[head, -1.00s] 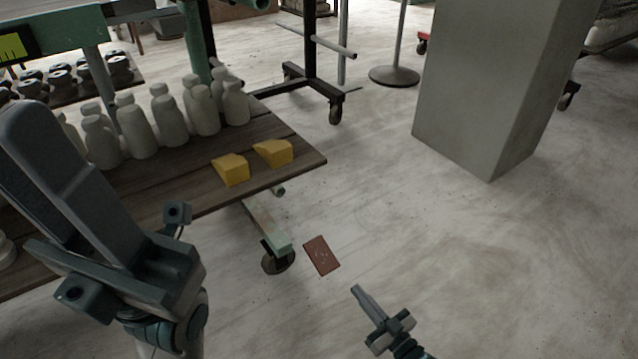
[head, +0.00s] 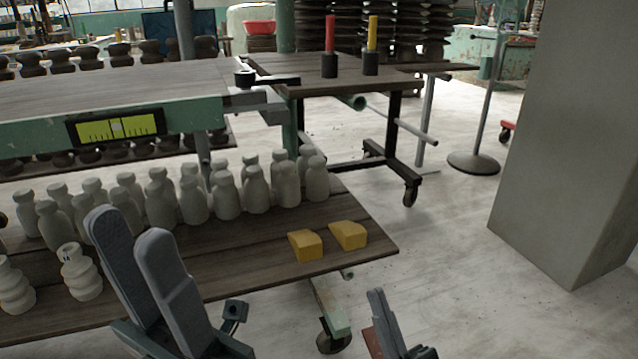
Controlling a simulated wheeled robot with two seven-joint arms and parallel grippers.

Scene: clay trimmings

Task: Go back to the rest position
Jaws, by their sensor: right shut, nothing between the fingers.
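My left gripper (head: 132,225) is at the lower left in the head view, its two grey fingers pointing up with a gap between them. It is open, with nothing seen between the fingers, and overlaps the lower wooden shelf in the picture. My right gripper (head: 377,296) is at the bottom, right of the shelf's corner, seen against the pale floor. Its fingers are shut and hold nothing. The rest of both arms is mostly out of view.
The wooden shelf (head: 235,278) carries several pale bottles (head: 226,196) and two yellow wedges (head: 305,246). A reddish-brown flat piece (head: 371,343) on the floor is partly hidden by my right gripper. A grey pillar (head: 565,150) stands right. Floor between is clear.

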